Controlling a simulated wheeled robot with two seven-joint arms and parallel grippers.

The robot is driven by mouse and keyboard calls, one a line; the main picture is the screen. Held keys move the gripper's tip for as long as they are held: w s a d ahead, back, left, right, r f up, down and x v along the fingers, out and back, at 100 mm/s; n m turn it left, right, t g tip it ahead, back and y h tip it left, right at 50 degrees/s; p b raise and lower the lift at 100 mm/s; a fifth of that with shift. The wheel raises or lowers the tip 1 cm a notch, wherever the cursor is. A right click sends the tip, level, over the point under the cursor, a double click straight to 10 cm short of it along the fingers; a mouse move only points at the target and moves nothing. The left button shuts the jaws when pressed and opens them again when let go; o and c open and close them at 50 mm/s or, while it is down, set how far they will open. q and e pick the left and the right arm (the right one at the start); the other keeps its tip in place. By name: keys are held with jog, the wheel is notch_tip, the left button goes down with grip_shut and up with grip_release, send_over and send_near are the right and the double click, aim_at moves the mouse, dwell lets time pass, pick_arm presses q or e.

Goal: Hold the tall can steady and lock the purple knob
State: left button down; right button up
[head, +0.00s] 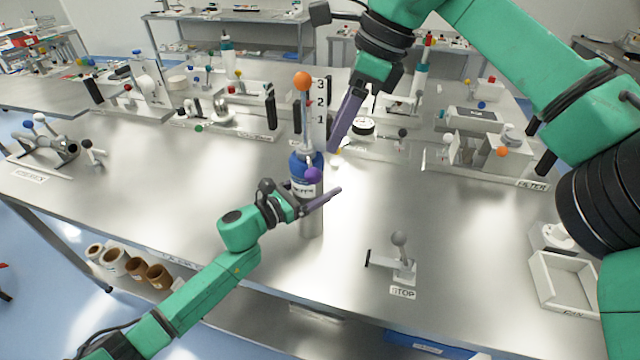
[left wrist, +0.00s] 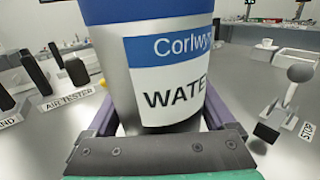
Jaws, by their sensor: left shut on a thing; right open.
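The tall can (head: 312,222) stands upright on the metal table, silver with a blue upper part and a label. In the left wrist view the can (left wrist: 165,75) fills the middle, its label reading "Corlwy" and "WATE". My left gripper (head: 318,198) is shut around the can's body, a finger on each side. The purple knob (head: 313,174) shows at the front of the can's blue upper part. An orange ball (head: 303,81) tops a stem above the can, beside a scale marked 1 to 3. My right gripper (head: 343,135) is open, above and to the right of the can.
A stand with a grey ball lever (head: 399,240) and a STOP label is right of the can. A white tray (head: 565,282) lies at the right edge. Several devices line the back, including a box by the FILTER label (head: 532,184). The table's front left is clear.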

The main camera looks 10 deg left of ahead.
jog(key=shift+f, duration=0.1)
jog(key=c, duration=0.3)
jog(key=shift+s+f+g+y, duration=0.1)
jog(key=shift+f+g+y, duration=0.2)
jog(key=shift+f, duration=0.05)
grip_shut()
jog(key=w+d+f+m+g+y, duration=0.1)
jog(key=d+f+m+y, duration=1.2)
jog(key=m, duration=0.4)
jog(key=shift+w+d+y, duration=0.35)
jog(key=shift+d+y, duration=0.25)
jog(key=shift+y, duration=0.6)
